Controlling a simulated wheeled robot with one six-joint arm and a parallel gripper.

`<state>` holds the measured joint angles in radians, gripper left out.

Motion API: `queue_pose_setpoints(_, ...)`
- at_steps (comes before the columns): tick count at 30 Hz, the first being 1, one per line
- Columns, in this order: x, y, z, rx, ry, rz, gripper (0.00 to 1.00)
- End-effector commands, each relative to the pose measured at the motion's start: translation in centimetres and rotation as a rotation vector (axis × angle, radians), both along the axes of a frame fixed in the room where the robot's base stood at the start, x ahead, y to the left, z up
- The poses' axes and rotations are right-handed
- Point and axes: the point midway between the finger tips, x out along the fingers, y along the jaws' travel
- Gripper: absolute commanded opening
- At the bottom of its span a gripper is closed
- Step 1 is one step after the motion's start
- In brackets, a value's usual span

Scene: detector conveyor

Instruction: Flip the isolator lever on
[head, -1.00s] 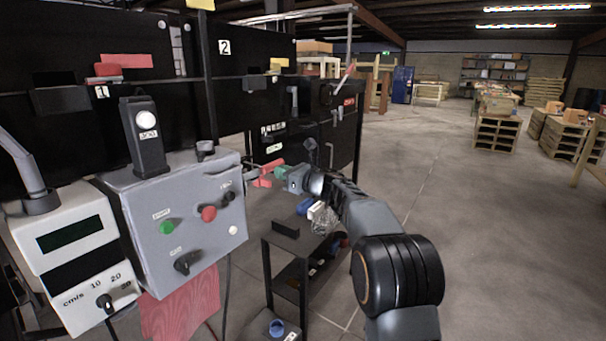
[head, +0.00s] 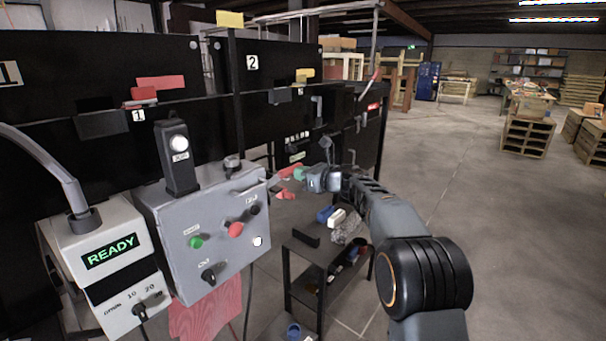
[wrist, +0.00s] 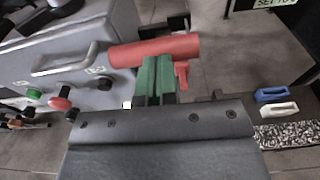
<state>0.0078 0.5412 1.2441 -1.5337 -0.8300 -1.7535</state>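The isolator lever shows as a red bar handle (wrist: 155,50) in the wrist view, beside the grey control box (wrist: 100,35). In the head view its red handle (head: 289,171) is off the box's right side, partly hidden by my gripper. My gripper's green fingers (wrist: 158,78) are close together, with their tips right at the near side of the red bar. They do not appear to wrap around it; contact is hard to tell. A small red piece (wrist: 182,72) shows just right of the fingers. The display (head: 110,251) on the pale unit reads READY in green.
The grey box (head: 180,260) carries a green button (head: 196,242), a red button (head: 235,230) and black knobs. A metal grab handle (wrist: 65,62) juts from it. A black trolley (head: 325,262) with small items stands below my arm. Open floor lies to the right.

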Motion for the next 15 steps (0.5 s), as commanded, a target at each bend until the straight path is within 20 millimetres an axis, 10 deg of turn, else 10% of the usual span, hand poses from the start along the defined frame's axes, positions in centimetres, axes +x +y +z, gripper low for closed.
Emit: queue_pose_setpoints(15,-1.5,-2.1,-2.6,0.002,-0.004,0.0,0.0)
